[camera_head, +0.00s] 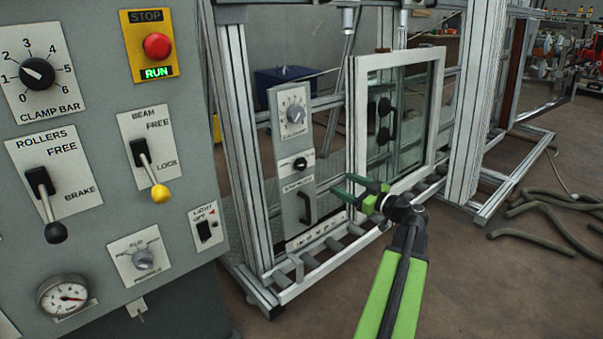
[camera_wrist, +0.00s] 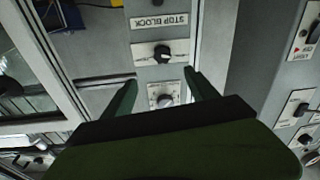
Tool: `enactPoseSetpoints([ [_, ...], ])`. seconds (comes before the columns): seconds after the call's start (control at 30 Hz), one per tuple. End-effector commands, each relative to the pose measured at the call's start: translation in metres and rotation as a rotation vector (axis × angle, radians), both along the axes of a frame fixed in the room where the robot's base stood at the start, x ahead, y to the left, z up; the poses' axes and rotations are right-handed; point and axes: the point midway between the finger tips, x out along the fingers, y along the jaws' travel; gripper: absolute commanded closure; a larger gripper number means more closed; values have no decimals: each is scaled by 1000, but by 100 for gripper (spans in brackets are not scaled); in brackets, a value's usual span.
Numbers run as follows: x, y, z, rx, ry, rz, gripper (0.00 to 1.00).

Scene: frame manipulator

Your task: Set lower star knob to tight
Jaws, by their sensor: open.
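Two dark round knobs sit one above the other at the left side of the glass pane in the head view: an upper one (camera_head: 385,106) and a lower one (camera_head: 383,136). I cannot make out a star shape or tight marking on them. My gripper (camera_head: 340,188) is open and empty, in front of the grey panel and left of the pane's lower corner, apart from the lower knob. In the wrist view its fingers (camera_wrist: 160,80) spread before the panel, with a grey dial (camera_wrist: 165,100) and a black knob (camera_wrist: 162,53) behind the gap.
The grey panel (camera_head: 275,150) also carries a black handle (camera_head: 305,207). The white window frame (camera_head: 400,62) stands on a roller rail inside aluminium posts. A control box (camera_head: 90,230) with levers and dials fills the left. Hoses (camera_head: 550,203) lie on the floor at right.

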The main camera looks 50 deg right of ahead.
Motion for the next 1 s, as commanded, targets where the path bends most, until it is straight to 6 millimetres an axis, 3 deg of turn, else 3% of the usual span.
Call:
enactPoseSetpoints([
  [0.6,149,9,0,2,3,18,32],
  [0.8,174,10,0,2,3,18,32],
  [1.0,178,11,0,2,2,16,32],
])
